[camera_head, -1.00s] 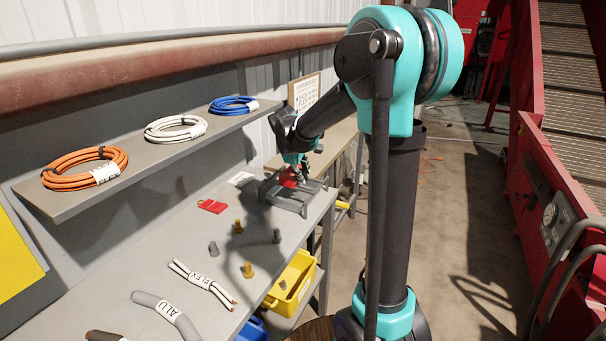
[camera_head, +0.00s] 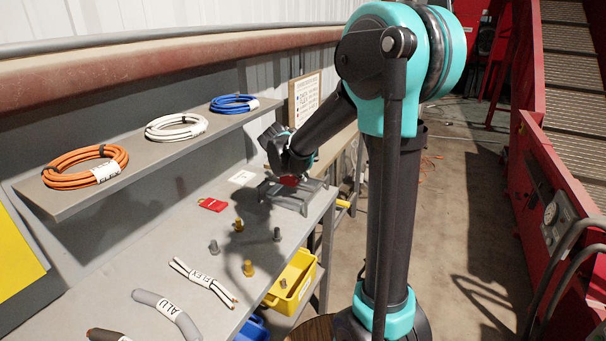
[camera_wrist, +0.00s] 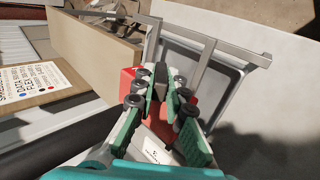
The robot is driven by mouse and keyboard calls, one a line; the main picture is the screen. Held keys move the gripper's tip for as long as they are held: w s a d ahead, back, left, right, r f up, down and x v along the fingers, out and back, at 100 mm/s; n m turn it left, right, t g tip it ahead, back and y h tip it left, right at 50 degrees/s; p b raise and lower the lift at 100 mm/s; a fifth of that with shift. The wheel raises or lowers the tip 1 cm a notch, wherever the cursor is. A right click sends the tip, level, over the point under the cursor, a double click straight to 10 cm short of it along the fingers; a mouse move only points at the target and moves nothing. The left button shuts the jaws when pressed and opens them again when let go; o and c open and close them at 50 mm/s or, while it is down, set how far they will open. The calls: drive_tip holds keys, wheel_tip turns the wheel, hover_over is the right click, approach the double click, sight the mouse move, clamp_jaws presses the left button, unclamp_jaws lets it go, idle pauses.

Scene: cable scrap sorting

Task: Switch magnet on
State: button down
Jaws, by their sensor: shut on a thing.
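A red block (camera_wrist: 128,82), which I take to be the magnet, shows around my fingers in the wrist view. In the head view only a small red part (camera_head: 289,181) shows below my wrist. My gripper (camera_wrist: 163,80) has its green fingers closed together on a dark upright piece at the red block, perhaps its handle or switch. The fingers hide much of it, and I cannot tell its switch position. The block sits at a grey metal frame with a tray (camera_wrist: 232,56), which stands at the far end of the bench in the head view (camera_head: 302,201).
The grey bench (camera_head: 130,255) holds a red tag (camera_head: 213,205), several small bolt-like pieces, and cable pieces labelled FLEX (camera_head: 203,281) and ALU (camera_head: 166,312). A shelf above (camera_head: 60,205) bears orange, white and blue coils. A yellow bin (camera_head: 292,283) hangs at the bench's front edge.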

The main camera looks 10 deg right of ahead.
drive_tip(key=c, duration=1.6)
unclamp_jaws()
drive_tip(key=shift+o, duration=0.2)
drive_tip(key=v, duration=1.2)
